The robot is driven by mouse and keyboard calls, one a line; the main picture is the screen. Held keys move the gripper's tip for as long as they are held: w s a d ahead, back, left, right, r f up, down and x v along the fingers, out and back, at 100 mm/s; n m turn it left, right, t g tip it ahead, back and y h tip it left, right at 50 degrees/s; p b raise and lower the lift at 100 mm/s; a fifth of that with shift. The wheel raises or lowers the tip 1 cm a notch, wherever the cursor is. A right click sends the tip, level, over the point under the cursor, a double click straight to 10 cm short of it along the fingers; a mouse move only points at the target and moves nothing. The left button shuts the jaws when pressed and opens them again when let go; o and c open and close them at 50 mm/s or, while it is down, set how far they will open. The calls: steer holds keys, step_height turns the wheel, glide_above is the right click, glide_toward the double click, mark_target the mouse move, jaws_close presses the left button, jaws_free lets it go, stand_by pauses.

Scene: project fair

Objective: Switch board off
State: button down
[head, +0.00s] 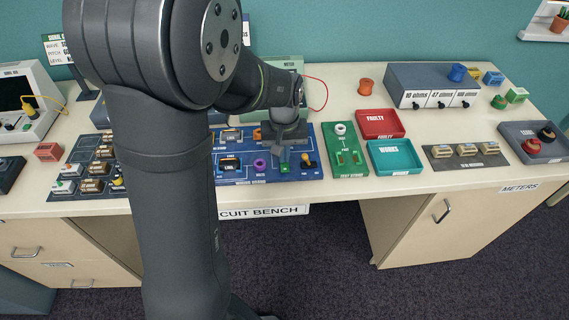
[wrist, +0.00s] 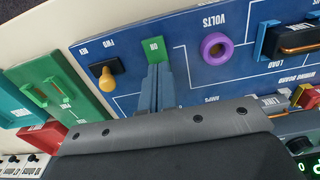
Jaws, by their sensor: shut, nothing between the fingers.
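The blue wiring board (head: 240,179) lies on the bench, partly hidden behind my arm. Near its front edge is a small green switch (head: 284,169); in the wrist view the green switch (wrist: 153,49) reads ON. My gripper (head: 284,158) is over the board with its fingers together and empty. In the wrist view my gripper's fingertips (wrist: 157,70) are right at the near side of the green switch; I cannot tell if they touch it. A yellow-knobbed lever (wrist: 106,77) marked FWD and REV is beside it, and a purple ring (wrist: 216,48) marked VOLTS is on the other side.
A green test stand (head: 351,172), a red FAULTY tray (head: 397,134) and a teal WORKS tray (head: 412,168) stand to the right of the board. A dark board of parts (head: 70,190) lies left. Bare bench shows in front of the WORKS tray.

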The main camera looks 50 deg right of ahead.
steer(key=shift+r, duration=3.4)
steer(key=shift+f, duration=3.5)
steer(key=shift+r, duration=0.15)
